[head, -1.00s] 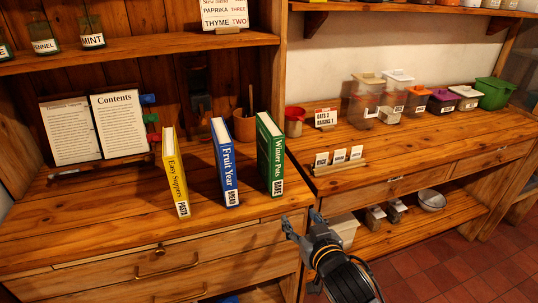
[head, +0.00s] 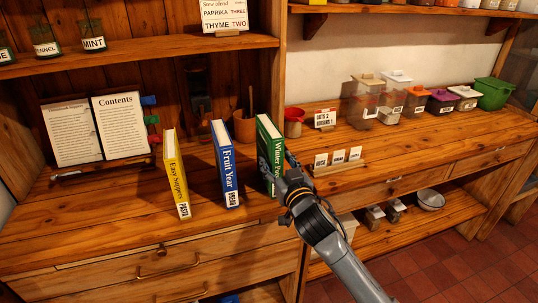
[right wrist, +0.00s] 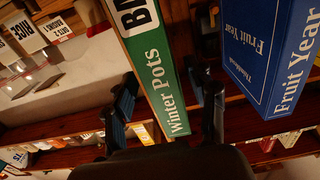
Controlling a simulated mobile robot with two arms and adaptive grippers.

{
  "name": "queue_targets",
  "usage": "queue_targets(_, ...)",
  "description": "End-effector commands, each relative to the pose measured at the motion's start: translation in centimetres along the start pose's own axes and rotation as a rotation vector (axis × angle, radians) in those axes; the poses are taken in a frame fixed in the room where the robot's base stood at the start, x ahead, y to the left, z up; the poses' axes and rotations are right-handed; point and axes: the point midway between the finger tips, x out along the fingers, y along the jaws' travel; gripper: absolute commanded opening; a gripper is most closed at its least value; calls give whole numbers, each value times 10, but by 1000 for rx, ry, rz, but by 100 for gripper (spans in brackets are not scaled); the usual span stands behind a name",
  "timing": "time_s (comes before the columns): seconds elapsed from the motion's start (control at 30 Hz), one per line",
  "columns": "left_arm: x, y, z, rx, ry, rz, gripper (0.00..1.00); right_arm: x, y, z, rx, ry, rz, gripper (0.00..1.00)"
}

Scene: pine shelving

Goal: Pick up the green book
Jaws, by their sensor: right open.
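The green book (head: 265,143), titled "Winter Pots", stands upright on the wooden shelf, to the right of the blue book. My right gripper (head: 285,178) is at the green book and covers its lower spine in the head view. In the right wrist view the green book (right wrist: 157,75) passes between the two fingers of the open right gripper (right wrist: 167,108), with a finger on each side. I cannot tell whether the fingers touch it. My left gripper is not in view.
The blue book (head: 224,163) "Fruit Year" and the yellow book (head: 176,173) "Easy Suppers" stand to the left. A cup (head: 244,126) stands behind. Small cards on a wooden stand (head: 340,165) are at the right, and an open recipe book (head: 97,130) is at the far left.

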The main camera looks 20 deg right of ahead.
Motion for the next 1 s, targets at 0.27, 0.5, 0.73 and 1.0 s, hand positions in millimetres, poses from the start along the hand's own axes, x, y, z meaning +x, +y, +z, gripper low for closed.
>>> queue_targets(0.27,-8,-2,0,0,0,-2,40,36,-3,0,-1,0,2,57)
queue_targets(0.5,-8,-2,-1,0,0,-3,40,42,-2,1,0,1,1,57)
queue_targets(0.73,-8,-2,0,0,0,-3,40,42,-2,1,0,0,1,30)
queue_targets(1.0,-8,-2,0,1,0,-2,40,42,-2,1,0,0,1,0)
